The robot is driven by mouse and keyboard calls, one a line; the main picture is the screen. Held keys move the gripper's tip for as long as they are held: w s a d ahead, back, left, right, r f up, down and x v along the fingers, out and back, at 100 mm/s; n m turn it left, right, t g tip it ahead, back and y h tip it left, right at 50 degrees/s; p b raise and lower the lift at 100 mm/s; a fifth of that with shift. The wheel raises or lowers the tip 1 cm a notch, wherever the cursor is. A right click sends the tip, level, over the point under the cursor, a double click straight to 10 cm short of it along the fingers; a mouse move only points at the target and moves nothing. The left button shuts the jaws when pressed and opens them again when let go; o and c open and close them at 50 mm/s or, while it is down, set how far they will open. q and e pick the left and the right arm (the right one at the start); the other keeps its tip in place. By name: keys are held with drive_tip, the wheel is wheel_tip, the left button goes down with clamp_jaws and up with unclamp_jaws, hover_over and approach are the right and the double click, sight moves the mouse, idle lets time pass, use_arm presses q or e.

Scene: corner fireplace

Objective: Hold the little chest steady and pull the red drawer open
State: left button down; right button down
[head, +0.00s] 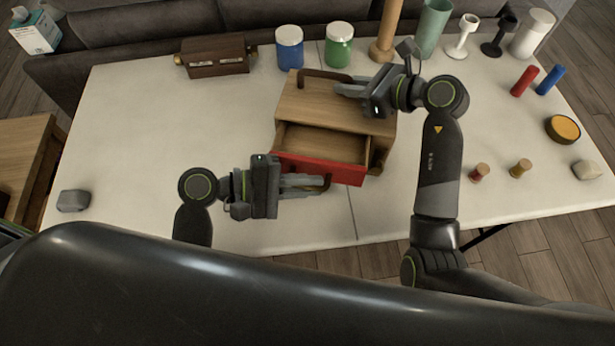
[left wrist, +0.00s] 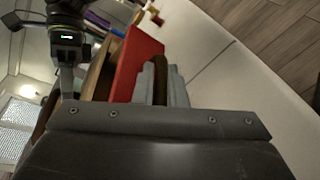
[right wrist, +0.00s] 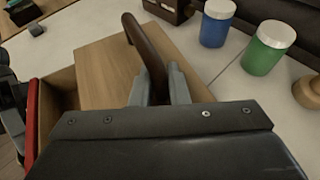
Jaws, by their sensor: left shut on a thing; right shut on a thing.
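The little wooden chest (head: 335,110) stands on the white table with its red drawer (head: 318,168) pulled out toward me; the drawer's inside looks empty. My left gripper (head: 322,183) is shut on the brown handle at the drawer's front. In the left wrist view the handle (left wrist: 160,72) sits between the fingers, beside the red front (left wrist: 133,62). My right gripper (head: 340,90) is shut on the dark brown handle on top of the chest. In the right wrist view this handle (right wrist: 143,48) is an arched bar running between the fingers.
Behind the chest stand a blue jar (head: 289,48), a green jar (head: 338,45) and a wooden post (head: 386,30). A dark brown box (head: 215,55) lies at the back left. Small items stand to the right, including two spools (head: 479,172). The table's left part is mostly clear.

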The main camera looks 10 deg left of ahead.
use_arm(q)
drive_tip(key=c, duration=1.8)
unclamp_jaws()
drive_tip(key=shift+o, duration=0.2)
drive_tip(key=v, duration=1.2)
drive_tip(key=shift+f, duration=0.1)
use_arm(e)
drive_tip(key=c, duration=1.3)
unclamp_jaws()
drive_tip(key=o, duration=0.5)
drive_tip(key=shift+o, duration=0.2)
drive_tip(key=shift+d, duration=0.15)
